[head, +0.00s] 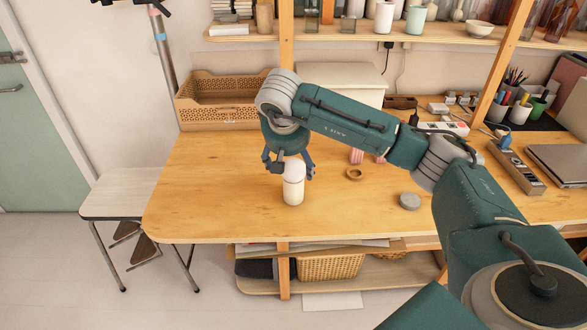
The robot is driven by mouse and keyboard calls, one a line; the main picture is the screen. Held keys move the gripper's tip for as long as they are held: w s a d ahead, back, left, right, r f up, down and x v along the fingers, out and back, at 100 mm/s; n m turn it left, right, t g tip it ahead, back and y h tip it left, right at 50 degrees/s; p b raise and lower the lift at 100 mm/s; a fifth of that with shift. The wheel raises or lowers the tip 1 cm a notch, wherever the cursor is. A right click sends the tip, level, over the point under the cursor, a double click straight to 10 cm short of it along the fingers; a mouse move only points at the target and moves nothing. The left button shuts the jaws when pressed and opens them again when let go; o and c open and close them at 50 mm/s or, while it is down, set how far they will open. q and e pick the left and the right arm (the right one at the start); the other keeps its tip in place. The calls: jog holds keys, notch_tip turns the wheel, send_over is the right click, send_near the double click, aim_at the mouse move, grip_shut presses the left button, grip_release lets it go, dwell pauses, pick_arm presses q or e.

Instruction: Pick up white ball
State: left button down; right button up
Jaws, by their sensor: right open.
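A white upright object with a rounded, ball-like top (293,169) and a pale cylindrical lower part (293,190) stands on the wooden table near its front edge. I cannot tell whether the ball is a separate piece resting on the cylinder. My right gripper (290,167) reaches down just behind it. Its fingers are spread, one to the left and one to the right of the rounded top. The gripper is open; whether a finger touches the object cannot be told. My left gripper is not in view.
On the table (220,210) a wooden ring (354,174) and a grey disc (410,201) lie to the right. A tan perforated crate (220,120) stands at the back left. A laptop (560,162) and pen cups are at far right. The table's left front is clear.

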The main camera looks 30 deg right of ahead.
aim_at(292, 164)
jog(key=x, duration=0.4)
jog(key=shift+w+a+p, duration=0.1)
jog(key=shift+w+p, duration=0.05)
jog(key=shift+p, duration=0.2)
jog(key=shift+r, duration=0.1)
jog(key=c, duration=1.2)
notch_tip(292, 164, up, 20)
jog(key=shift+b, duration=0.8)
